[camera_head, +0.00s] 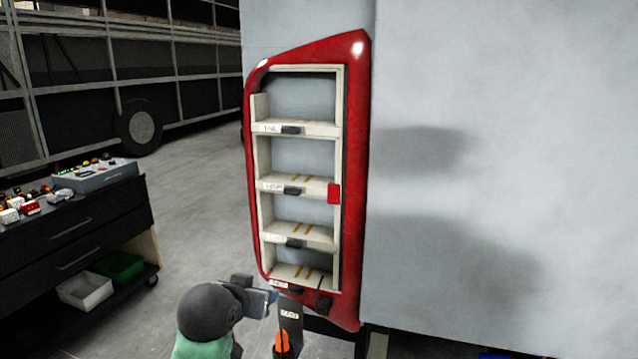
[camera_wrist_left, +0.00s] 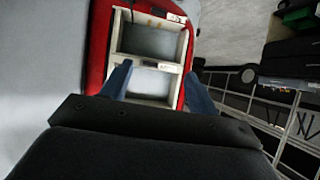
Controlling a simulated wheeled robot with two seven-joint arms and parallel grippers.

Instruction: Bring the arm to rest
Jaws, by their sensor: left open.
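My left arm (camera_head: 208,318) comes in at the bottom of the head view, with a dark rounded joint and a green section. Its gripper (camera_head: 272,297) is in front of the lower end of the red-framed lamp housing (camera_head: 357,150). In the left wrist view the two blue fingers (camera_wrist_left: 158,85) stand wide apart with nothing between them. The housing (camera_wrist_left: 98,45) shows behind them. Whether the fingers touch the housing I cannot tell. My right gripper is in neither view.
The housing has several pale shelves with dark connectors, and a red piece (camera_head: 334,194) on its right edge. A dark labelled upright with an orange part (camera_head: 282,342) is just below the gripper. A black tool cart (camera_head: 75,240) stands left. Floor between is clear.

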